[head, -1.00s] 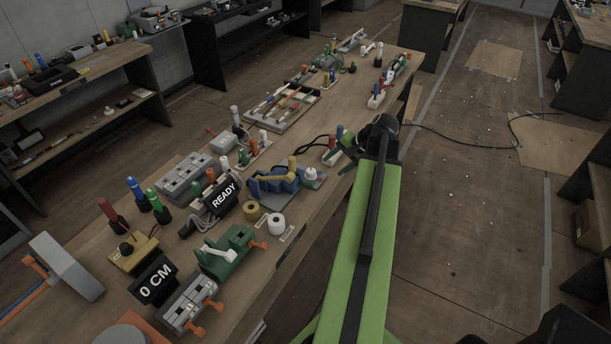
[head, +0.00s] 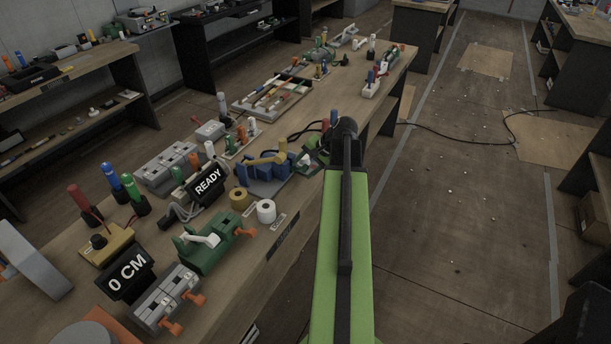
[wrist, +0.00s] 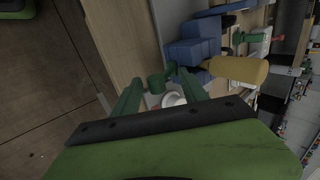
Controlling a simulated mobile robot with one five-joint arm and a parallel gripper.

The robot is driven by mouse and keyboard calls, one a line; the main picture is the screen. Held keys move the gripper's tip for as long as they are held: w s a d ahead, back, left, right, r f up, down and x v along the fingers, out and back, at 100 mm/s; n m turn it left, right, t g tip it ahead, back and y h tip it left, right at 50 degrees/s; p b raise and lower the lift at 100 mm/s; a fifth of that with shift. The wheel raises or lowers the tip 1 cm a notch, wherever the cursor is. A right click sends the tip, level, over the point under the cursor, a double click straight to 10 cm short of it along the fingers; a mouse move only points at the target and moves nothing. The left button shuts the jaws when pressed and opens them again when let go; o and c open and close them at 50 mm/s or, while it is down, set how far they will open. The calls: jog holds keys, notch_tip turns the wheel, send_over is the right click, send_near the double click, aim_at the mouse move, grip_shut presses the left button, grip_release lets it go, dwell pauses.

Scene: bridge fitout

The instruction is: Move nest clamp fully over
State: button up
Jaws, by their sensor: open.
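The nest clamp is a blue block fixture (head: 262,176) with a yellow lever (head: 267,159), on the long wooden bench in the head view. In the wrist view, the blue blocks (wrist: 195,50) and the thick yellow lever (wrist: 236,71) are just beyond and right of my fingers. My gripper (head: 312,160) is at the bench's right edge, right of the fixture. In the wrist view my green gripper fingers (wrist: 155,79) are apart, with a white round knob (wrist: 173,99) showing between them. I see no contact with the yellow lever.
A READY display (head: 209,182), a yellow roll (head: 239,199) and a white roll (head: 266,211) stand near the fixture. A green clamp unit (head: 210,243) is nearer. A black cable (head: 440,128) trails right. The floor right of the bench is mostly open.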

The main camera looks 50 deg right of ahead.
jog(key=shift+w+f, duration=0.1)
jog(key=shift+c, duration=0.4)
grip_shut()
jog(key=shift+d, duration=0.1)
